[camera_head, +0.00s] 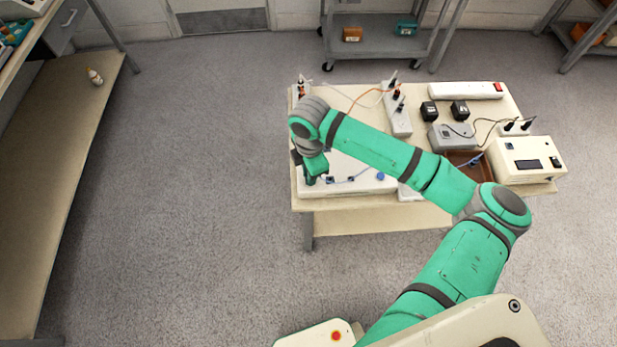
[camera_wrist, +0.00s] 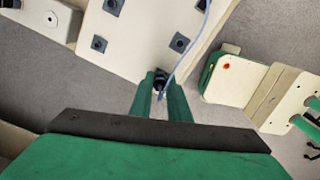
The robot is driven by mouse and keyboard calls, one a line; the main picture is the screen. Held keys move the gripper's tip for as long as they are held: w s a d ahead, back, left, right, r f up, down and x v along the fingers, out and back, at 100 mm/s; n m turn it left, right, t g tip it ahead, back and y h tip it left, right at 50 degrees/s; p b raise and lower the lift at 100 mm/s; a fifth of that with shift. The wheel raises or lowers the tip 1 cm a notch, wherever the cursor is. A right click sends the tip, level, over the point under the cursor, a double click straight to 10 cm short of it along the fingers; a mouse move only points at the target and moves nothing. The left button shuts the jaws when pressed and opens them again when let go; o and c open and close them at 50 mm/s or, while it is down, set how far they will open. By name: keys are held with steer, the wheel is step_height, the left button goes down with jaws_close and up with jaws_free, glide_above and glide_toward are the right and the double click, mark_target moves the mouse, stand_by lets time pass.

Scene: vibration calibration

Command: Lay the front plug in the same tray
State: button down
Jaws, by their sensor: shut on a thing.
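My gripper (camera_head: 312,179) is at the left front end of the white socket panel (camera_head: 352,184). In the wrist view its fingers (camera_wrist: 160,95) are shut on a dark plug (camera_wrist: 160,79) with a blue cable. The plug is at the edge of the panel (camera_wrist: 140,45); I cannot tell whether it sits in a socket. Several dark square sockets show on the panel. A brown tray (camera_head: 456,157) lies on the right of the table, partly hidden by my arm. A bluish plug or cable end (camera_head: 476,160) shows at the tray.
The table (camera_head: 421,215) also holds a cream instrument box (camera_head: 527,160), a grey box (camera_head: 444,137), two black adapters (camera_head: 460,109), a power strip (camera_head: 465,90) and another strip (camera_head: 398,118) with plugs. A grey cart (camera_head: 375,42) stands behind.

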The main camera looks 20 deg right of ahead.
steer(key=shift+r, duration=0.8)
stand_by(0.9)
steer(key=shift+r, duration=1.65)
steer(key=shift+d, duration=0.1)
steer(key=s+d+f, duration=0.1)
steer(key=s+d, duration=0.3)
steer(key=d, duration=1.1)
steer(key=s+d+f, duration=0.2)
steer(key=s+d, duration=0.3)
steer(key=d, duration=1.1)
steer(key=s+d+f, duration=0.1)
steer(key=s+d, duration=0.4)
steer(key=d, duration=1)
steer(key=shift+d+f, duration=0.3)
steer(key=shift+f, duration=2.4)
